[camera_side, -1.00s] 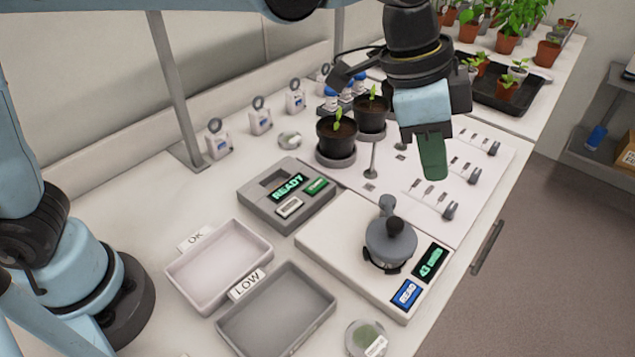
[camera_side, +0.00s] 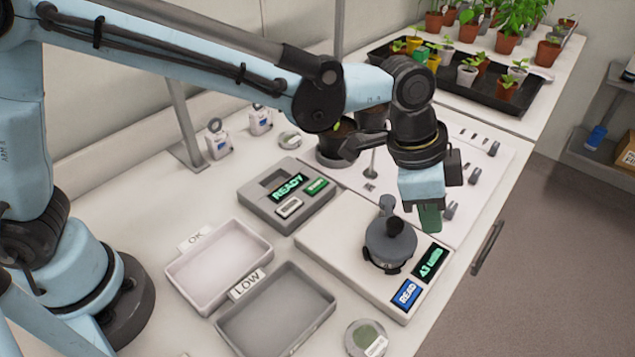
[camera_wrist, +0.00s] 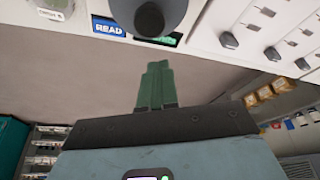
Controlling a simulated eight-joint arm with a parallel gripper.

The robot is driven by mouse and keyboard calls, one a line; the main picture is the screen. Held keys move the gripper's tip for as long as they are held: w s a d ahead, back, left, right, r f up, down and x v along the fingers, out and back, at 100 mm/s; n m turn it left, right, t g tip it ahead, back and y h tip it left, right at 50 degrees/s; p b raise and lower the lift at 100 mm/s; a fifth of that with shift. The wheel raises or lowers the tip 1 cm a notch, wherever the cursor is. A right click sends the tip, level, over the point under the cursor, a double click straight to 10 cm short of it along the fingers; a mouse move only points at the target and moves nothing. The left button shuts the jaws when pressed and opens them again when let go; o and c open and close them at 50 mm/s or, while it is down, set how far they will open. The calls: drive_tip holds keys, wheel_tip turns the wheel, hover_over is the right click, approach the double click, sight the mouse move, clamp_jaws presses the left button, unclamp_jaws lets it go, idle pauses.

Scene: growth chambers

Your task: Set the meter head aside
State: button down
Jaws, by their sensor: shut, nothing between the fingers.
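The meter head (camera_side: 390,243) is a grey, rounded device with a dark knob and an upright stem. It sits on the white meter base (camera_side: 325,250), beside a green display and a blue READ button (camera_side: 407,294). In the wrist view the meter head (camera_wrist: 158,16) shows at the top edge, partly cut off. My gripper (camera_side: 430,218) has green fingers, shut and empty. It is just right of and behind the meter head in the side view, apart from it as far as I can tell. In the wrist view the closed fingers (camera_wrist: 156,80) point toward the head.
A round dish (camera_side: 366,338) is at the front edge. Potted plants stand at the back. Bare bench lies around the trays.

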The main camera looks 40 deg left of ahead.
sight(394, 227)
drive_tip(key=shift+s+a+f, duration=0.1)
drive_tip(key=shift+s+a, duration=0.2)
drive_tip(key=shift+a, duration=0.25)
drive_tip(key=shift+s+a+f, duration=0.1)
drive_tip(key=shift+s+a, duration=0.15)
drive_tip(key=shift+a, duration=0.3)
drive_tip(key=shift+s+a, duration=0.1)
drive_tip(key=a+m, duration=0.1)
drive_tip(key=m, duration=0.1)
drive_tip(key=s+a+m+g, duration=0.1)
drive_tip(key=m, duration=0.1)
drive_tip(key=shift+s+a, duration=0.1)
drive_tip(key=shift+s, duration=0.2)
drive_tip(key=a+m, duration=0.1)
drive_tip(key=s+a+m+g, duration=0.1)
drive_tip(key=m, duration=0.1)
drive_tip(key=shift+a+m+g, duration=0.2)
drive_tip(key=shift+m+g, duration=0.1)
drive_tip(key=shift+w+a+m+g, duration=0.25)
drive_tip(key=shift+a+m+g, duration=0.1)
drive_tip(key=shift+a+m, duration=0.95)
drive_tip(key=shift+w+a+m+g, duration=0.2)
drive_tip(key=shift+a+m+g, duration=0.15)
drive_tip(key=shift+a+m, duration=0.9)
drive_tip(key=shift+w+a, duration=0.1)
drive_tip(key=shift+a, duration=0.2)
